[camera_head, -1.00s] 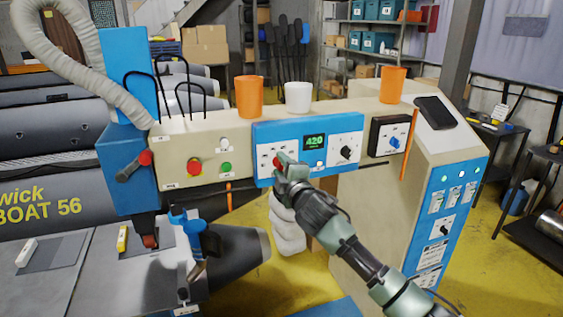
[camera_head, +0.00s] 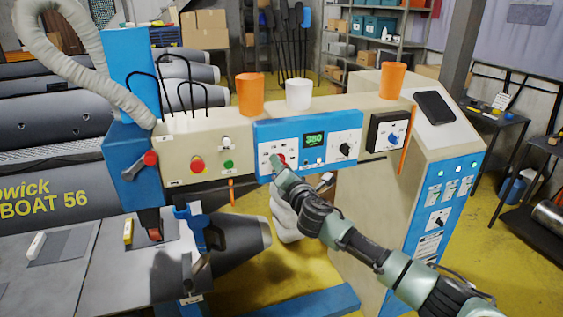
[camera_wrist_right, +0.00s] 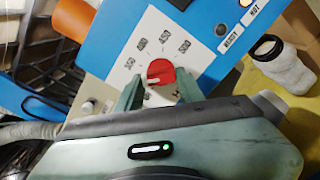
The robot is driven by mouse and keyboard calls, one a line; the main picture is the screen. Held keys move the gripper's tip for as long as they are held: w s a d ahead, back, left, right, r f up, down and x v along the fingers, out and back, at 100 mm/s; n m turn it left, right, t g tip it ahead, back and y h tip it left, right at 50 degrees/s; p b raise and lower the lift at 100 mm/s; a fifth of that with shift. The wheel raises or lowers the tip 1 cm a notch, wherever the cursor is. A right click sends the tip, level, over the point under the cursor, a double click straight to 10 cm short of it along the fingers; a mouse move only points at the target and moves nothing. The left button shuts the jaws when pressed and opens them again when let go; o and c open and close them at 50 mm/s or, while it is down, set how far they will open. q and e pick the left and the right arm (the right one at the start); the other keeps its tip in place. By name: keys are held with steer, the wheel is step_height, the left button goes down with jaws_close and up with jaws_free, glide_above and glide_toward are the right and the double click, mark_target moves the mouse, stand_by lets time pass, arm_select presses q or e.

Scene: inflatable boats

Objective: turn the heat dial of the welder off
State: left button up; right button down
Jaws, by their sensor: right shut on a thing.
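The welder's blue control panel (camera_head: 258,132) faces me on the cream beam. Its red heat dial (camera_wrist_right: 161,71) sits on a white plate with several printed marks. The dial's white pointer line is visible. My right gripper (camera_head: 279,166) reaches the panel's left part and is shut on the dial. In the right wrist view its two fingers (camera_wrist_right: 159,90) lie on either side of the dial. In the head view the gripper mostly hides the dial. The green display (camera_head: 314,140) appears to read 350. My left gripper is not in view.
Left of the panel are a red button (camera_head: 196,164) and a green button (camera_head: 228,164). A black dial (camera_head: 346,149) is on its right part. An orange cup (camera_head: 250,94), a white cup (camera_head: 298,95) and another orange cup (camera_head: 393,80) stand on top.

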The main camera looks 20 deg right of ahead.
steer(key=n, duration=1.1)
steer(key=shift+d+f, duration=0.15)
steer(key=shift+f, duration=0.05)
stand_by(0.4)
steer(key=c, duration=0.9)
jaws_free()
steer(key=shift+s, duration=0.1)
steer(key=s+b, duration=0.2)
steer(key=s, duration=0.5)
steer(key=shift+s+d, duration=0.15)
steer(key=shift+s, duration=0.15)
